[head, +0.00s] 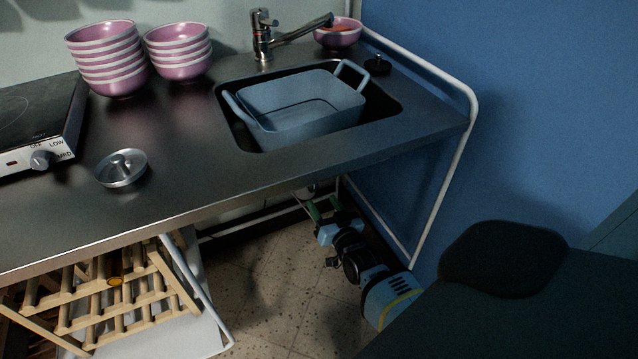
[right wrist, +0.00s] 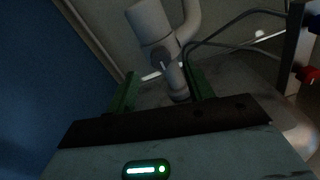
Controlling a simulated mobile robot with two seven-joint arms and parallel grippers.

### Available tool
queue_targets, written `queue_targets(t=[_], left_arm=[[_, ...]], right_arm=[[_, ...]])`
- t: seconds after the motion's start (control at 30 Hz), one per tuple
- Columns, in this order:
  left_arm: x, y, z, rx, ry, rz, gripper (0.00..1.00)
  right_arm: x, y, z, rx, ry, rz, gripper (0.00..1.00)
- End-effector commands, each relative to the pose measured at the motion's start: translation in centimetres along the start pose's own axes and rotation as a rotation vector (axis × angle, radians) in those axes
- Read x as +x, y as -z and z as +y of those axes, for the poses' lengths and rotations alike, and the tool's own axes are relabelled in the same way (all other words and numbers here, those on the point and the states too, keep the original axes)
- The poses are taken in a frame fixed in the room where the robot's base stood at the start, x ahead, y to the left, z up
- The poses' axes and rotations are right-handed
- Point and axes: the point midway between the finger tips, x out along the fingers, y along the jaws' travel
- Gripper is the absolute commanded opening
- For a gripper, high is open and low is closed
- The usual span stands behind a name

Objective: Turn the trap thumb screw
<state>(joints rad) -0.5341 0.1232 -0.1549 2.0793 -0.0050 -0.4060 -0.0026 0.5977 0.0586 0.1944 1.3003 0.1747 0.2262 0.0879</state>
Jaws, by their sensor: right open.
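In the right wrist view, the pale grey trap (right wrist: 150,27) under the sink has a wide body and a curved pipe. A narrow stub with a rounded end (right wrist: 176,82), probably the thumb screw, points from it toward my gripper. My right gripper (right wrist: 163,92) is open, with one green finger on each side. The stub shows between the fingers, nearer the right one; I cannot tell whether they touch. In the head view my right gripper (head: 320,209) is below the counter, under the sink, and the trap is mostly hidden. My left gripper is not in view.
The counter (head: 200,180) overhangs my right arm. A white tube frame (head: 440,190) stands right of it, by the blue wall. A wooden rack (head: 110,295) is at lower left. A blue tub (head: 300,105) sits in the sink. In the wrist view a red knob (right wrist: 308,75) is at right.

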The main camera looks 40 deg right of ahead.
Motion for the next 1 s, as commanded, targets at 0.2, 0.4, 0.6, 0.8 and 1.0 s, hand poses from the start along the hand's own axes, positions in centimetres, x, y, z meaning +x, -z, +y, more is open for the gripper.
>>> queue_targets(t=[0.2, 0.4, 0.6, 0.8, 1.0], left_arm=[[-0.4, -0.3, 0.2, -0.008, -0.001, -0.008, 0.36], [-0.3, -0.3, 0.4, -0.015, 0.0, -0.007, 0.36], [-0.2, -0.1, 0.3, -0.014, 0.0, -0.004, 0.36], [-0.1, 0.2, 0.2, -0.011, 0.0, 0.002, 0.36], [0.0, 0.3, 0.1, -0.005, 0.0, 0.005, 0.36]], right_arm=[[-1.7, 0.0, 0.0, 0.0, 0.0, 0.0, 0.52], [-1.9, 0.0, 0.0, 0.0, 0.0, 0.0, 0.52], [-1.9, 0.0, 0.0, 0.0, 0.0, 0.0, 0.52], [-1.9, -0.1, 0.0, -0.001, 0.0, -0.002, 0.52], [-5.8, -3.0, -0.1, -0.051, 0.027, -0.101, 0.52]])
